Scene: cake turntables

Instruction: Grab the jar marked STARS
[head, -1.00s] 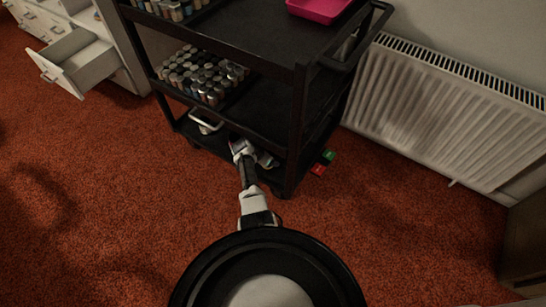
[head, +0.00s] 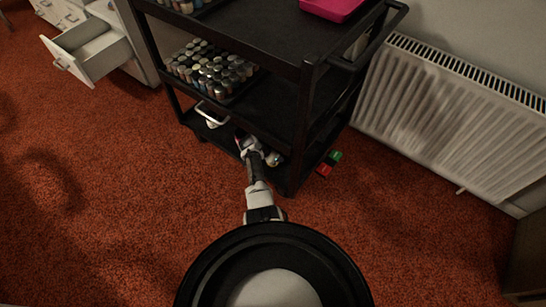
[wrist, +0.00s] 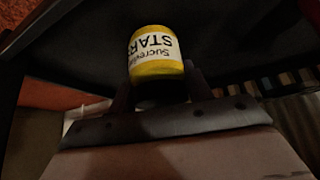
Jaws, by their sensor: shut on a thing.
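The jar marked STARS (wrist: 155,52) shows in the wrist view, a small yellow jar with a white label reading STARS in dark letters, upside down in this picture. My gripper (wrist: 160,90) is shut on it, with one finger at each side of its lower part in the picture. In the head view my arm reaches to the bottom shelf of the black cart (head: 278,100). The jar cannot be made out there, and my fingertips are hidden by the arm and the cart.
The middle shelf holds a block of several small jars (head: 212,70). A pink tray (head: 330,8) is on top. A white handled item (head: 210,117) is on the bottom shelf. Green and red items (head: 328,164) lie beside the cart, near the radiator (head: 440,110). A drawer (head: 95,52) stands open.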

